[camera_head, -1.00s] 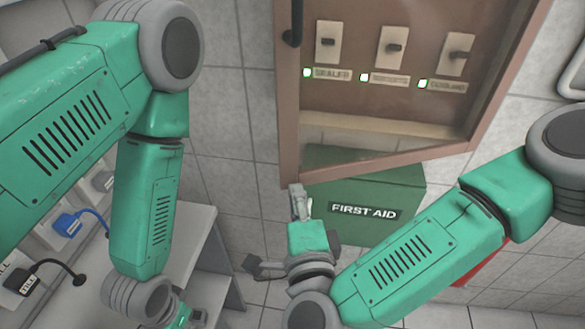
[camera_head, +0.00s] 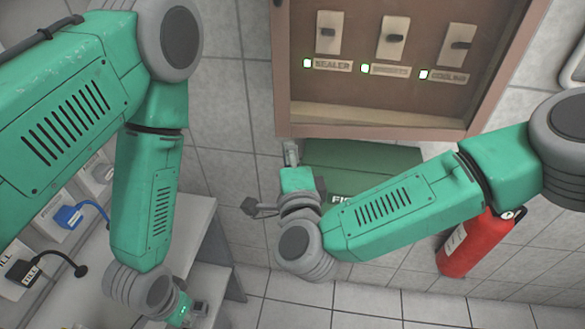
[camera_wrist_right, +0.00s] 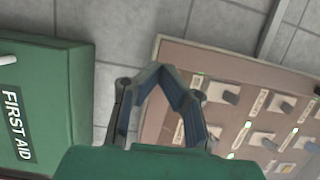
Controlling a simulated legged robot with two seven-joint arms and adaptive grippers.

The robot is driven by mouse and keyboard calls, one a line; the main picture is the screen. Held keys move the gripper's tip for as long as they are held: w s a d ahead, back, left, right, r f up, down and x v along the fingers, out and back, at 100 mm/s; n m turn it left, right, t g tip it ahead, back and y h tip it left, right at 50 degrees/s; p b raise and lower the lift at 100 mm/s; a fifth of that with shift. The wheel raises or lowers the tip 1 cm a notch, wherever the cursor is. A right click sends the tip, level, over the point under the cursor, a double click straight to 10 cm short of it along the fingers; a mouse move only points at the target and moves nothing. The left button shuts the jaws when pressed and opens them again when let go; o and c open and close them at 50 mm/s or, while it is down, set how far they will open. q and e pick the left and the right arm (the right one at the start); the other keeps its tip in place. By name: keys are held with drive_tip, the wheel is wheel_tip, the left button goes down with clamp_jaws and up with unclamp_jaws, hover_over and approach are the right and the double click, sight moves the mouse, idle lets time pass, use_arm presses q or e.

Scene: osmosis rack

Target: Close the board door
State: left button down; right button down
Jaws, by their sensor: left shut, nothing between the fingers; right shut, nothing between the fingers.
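The board (camera_head: 390,88) is a brown wall cabinet with several switches, in the upper middle of the head view. Its door has a brown frame (camera_head: 375,130) around a clear pane and lies nearly flat over the board; I cannot tell if it is fully shut. A dark handle (camera_head: 277,3) is at its left edge, at the top of the view. My right gripper (camera_head: 291,150) is shut and empty, just below the frame's lower left corner. In the wrist view the right gripper (camera_wrist_right: 165,72) is close to the brown frame; contact is unclear. My left gripper (camera_head: 197,312) is shut, low and far from the board.
A green first aid box (camera_head: 365,158) is below the board, behind my right arm. A red extinguisher (camera_head: 475,243) stands against the wall at the lower right. A grey desk (camera_head: 190,245) with plugs and cables is at the left. Tiled floor is free at the bottom.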

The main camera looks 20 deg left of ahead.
drive_tip(key=b+x, duration=0.1)
drive_tip(key=x, duration=0.1)
drive_tip(key=b+x, duration=0.1)
drive_tip(key=x, duration=0.2)
drive_tip(key=d+b+x, duration=0.1)
drive_tip(key=x, duration=0.2)
drive_tip(key=shift+w+f, duration=0.25)
drive_tip(key=shift+w, duration=0.15)
drive_tip(key=shift+w+r, duration=0.2)
drive_tip(key=shift+r, duration=0.15)
drive_tip(key=shift+w, duration=0.15)
drive_tip(key=shift+w+a, duration=0.1)
drive_tip(key=shift+f, duration=0.1)
